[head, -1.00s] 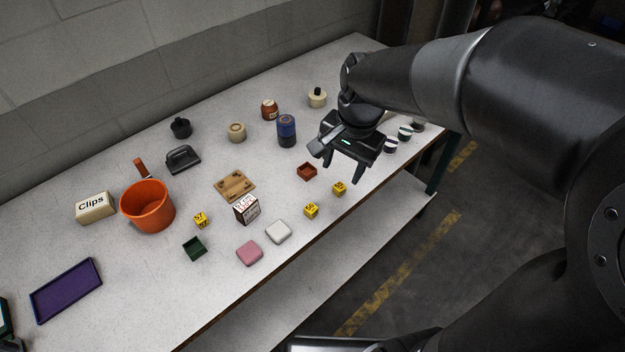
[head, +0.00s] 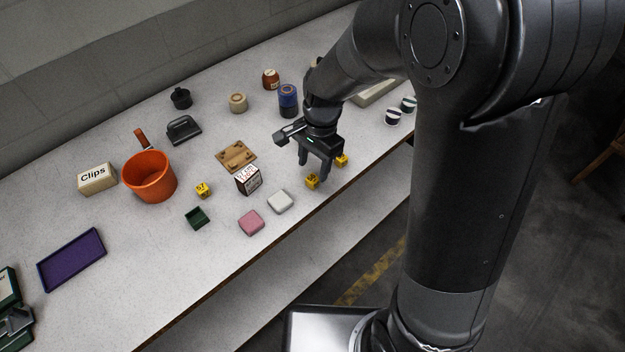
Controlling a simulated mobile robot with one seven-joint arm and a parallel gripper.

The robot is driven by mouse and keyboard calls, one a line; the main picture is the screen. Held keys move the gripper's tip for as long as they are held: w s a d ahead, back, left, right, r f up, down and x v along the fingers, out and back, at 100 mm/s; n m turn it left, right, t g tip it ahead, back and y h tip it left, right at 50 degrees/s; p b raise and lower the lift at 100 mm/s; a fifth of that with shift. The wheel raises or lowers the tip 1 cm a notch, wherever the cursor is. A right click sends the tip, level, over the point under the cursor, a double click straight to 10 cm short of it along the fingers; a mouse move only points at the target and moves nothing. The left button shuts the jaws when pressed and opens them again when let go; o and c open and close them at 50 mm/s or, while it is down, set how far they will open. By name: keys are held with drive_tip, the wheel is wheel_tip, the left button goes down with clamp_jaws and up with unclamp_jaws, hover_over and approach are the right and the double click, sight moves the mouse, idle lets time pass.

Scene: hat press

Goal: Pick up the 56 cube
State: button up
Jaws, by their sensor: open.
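Three small yellow cubes stand on the table. One (head: 312,181) is near the front edge, just below my gripper in the picture; its number looks like 56 but is too small to be sure. A second cube (head: 342,160) is up and to the right of it, partly behind a finger, number unclear. The third cube (head: 203,190) reads 57, beside the orange pot. My gripper (head: 315,168) is open and empty, fingers pointing down, very close to the front cube. I cannot tell whether a finger touches it.
A white block with print (head: 248,180), a white pad (head: 280,201) and a pink pad (head: 251,222) lie left of my gripper. A wooden board (head: 236,156) and a blue jar (head: 288,100) stand farther back. The table's front edge is close to the cubes.

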sight(313, 178)
wheel_tip(313, 178, down, 4)
drive_tip(key=shift+s+f, duration=0.15)
drive_tip(key=shift+f, duration=0.1)
drive_tip(key=c, duration=1.1)
